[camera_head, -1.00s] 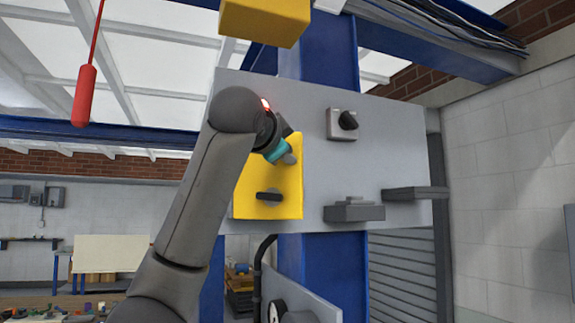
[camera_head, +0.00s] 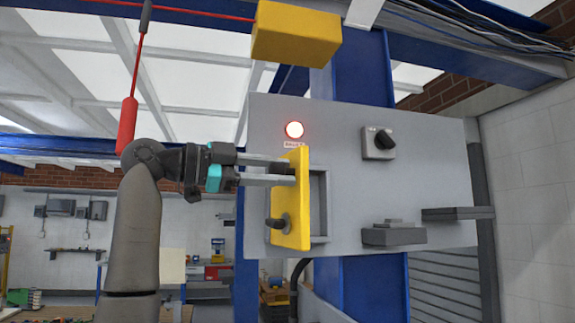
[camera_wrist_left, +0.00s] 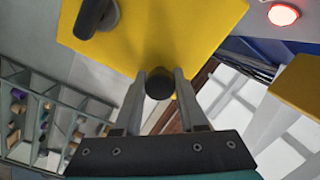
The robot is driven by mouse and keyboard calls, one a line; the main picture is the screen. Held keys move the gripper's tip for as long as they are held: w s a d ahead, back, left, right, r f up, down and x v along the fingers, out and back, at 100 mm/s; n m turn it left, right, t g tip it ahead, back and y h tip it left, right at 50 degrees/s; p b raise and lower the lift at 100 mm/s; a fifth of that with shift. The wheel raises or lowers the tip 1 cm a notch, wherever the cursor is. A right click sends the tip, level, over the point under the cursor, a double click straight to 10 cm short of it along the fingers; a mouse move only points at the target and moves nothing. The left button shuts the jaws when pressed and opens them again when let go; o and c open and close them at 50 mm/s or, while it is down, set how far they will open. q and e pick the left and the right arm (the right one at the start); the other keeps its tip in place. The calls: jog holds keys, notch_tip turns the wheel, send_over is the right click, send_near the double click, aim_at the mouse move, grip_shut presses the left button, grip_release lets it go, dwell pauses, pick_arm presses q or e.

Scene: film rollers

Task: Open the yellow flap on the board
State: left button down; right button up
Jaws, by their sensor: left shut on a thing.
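The yellow flap (camera_head: 292,205) on the grey board (camera_head: 340,130) stands swung out from the board, with a recessed opening (camera_head: 319,200) showing to its right. A dark handle (camera_head: 279,222) sits low on the flap. My left gripper (camera_head: 290,172) reaches in from the left at the flap's upper part. In the left wrist view its two fingers (camera_wrist_left: 160,85) are closed on a dark round knob (camera_wrist_left: 160,83) on the yellow flap (camera_wrist_left: 170,30). The handle also shows there at upper left (camera_wrist_left: 97,15). My right gripper is not in view.
A lit red lamp (camera_head: 294,129) is above the flap. A dark rotary switch (camera_head: 379,142) and grey blocks (camera_head: 394,235) are on the board's right. A yellow box (camera_head: 297,35) hangs above, and a red pull handle (camera_head: 127,125) hangs at left.

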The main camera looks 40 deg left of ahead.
pick_arm(q)
jog(key=shift+s+a+r+m+h, duration=0.1)
jog(key=shift+s+a+m+h, duration=0.2)
jog(key=shift+h, duration=0.1)
jog(key=shift+g, duration=0.3)
jog(key=shift+c, duration=2.4)
grip_release()
jog(key=shift+s+a, duration=0.25)
jog(key=shift+s, duration=0.1)
jog(key=v, duration=1.4)
jog(key=shift+f+b, duration=0.25)
jog(key=shift+b, duration=0.2)
jog(key=shift+a, duration=0.1)
